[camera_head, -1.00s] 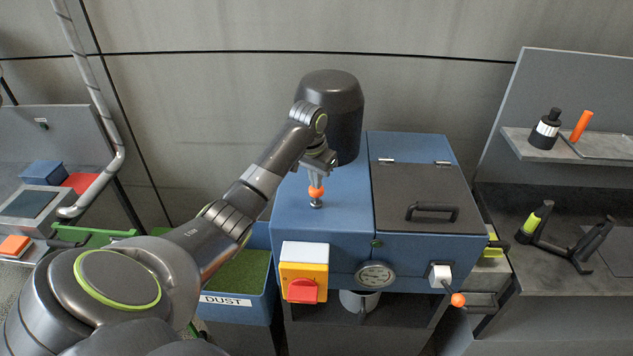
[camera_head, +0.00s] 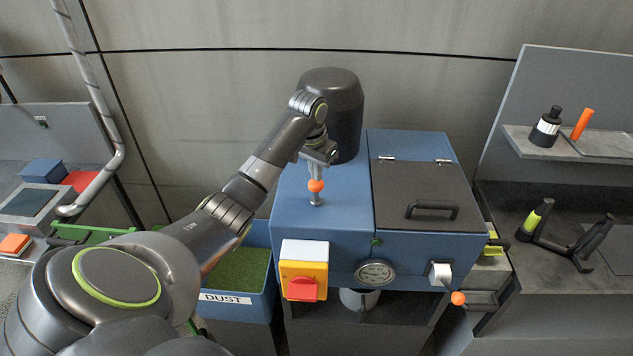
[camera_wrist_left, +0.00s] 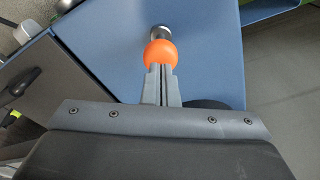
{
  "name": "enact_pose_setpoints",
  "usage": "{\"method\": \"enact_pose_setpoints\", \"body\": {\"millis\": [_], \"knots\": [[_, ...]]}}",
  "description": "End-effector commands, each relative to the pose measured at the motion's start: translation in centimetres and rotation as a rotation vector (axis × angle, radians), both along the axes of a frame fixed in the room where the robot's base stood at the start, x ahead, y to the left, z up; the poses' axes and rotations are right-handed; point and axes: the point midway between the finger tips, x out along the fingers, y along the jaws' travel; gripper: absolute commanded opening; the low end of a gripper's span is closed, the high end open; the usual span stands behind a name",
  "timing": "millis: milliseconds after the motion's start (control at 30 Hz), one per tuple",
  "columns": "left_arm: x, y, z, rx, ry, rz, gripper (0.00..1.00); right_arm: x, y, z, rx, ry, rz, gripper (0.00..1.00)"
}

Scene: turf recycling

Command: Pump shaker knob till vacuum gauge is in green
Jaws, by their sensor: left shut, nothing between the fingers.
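The shaker knob (camera_head: 316,186) is an orange ball on a short metal stem, upright on top of the blue shaker cabinet (camera_head: 290,222). It also shows in the left wrist view (camera_wrist_left: 160,53). My left gripper (camera_head: 315,176) points down right above the knob. Its fingers are shut together with nothing between them, and the tips appear to touch or nearly touch the ball. The round vacuum gauge (camera_head: 375,273) is on the cabinet's front; its needle and coloured zones are too small to read. My right gripper is not in view.
A dark cylinder (camera_head: 333,105) stands behind the knob. A dark lid with a handle (camera_head: 432,210) covers the cabinet's right half. A yellow box with a red switch (camera_head: 303,288) and an orange-tipped lever (camera_head: 457,298) are on the front. A blue DUST bin (camera_head: 226,300) sits left.

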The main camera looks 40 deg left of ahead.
Motion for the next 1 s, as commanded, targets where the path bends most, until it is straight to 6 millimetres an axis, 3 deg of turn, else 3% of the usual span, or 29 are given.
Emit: {"method": "enact_pose_setpoints", "body": {"millis": [367,1000], "knots": [[0.0,0.0,0.5,0.001,-0.001,-0.001,0.0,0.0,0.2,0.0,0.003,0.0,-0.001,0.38],[0.1,0.0,6.6,0.001,-0.004,-0.001,0.0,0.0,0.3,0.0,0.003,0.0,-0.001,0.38]]}}
